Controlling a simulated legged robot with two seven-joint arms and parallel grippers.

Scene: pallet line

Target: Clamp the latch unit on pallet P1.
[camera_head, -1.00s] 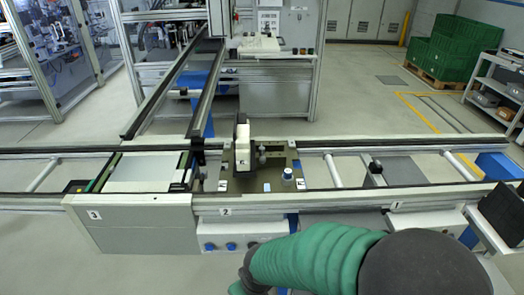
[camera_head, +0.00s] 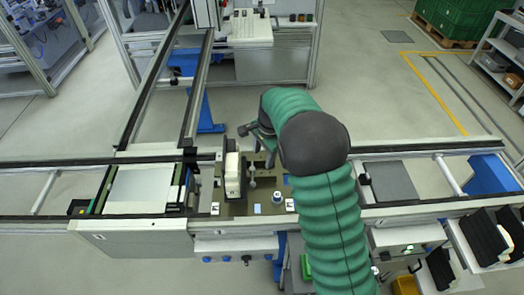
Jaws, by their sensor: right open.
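The pallet (camera_head: 237,209), a dark olive plate, sits on the conveyor line left of the middle. The latch unit (camera_head: 233,176), an upright white and black block, stands on the pallet's left half. A small metal clamp-like fixture (camera_head: 252,184) stands just right of it. My right gripper (camera_head: 258,139) is open and empty, small in view, above the pallet's far edge and to the right of the block. It appears apart from the block. My right arm covers the pallet's right side. My left gripper is not in view.
A white panel (camera_head: 141,188) lies on the line left of the pallet. A silver knob (camera_head: 277,197) stands at the pallet's near right. Black bins (camera_head: 484,237) stand at the lower right.

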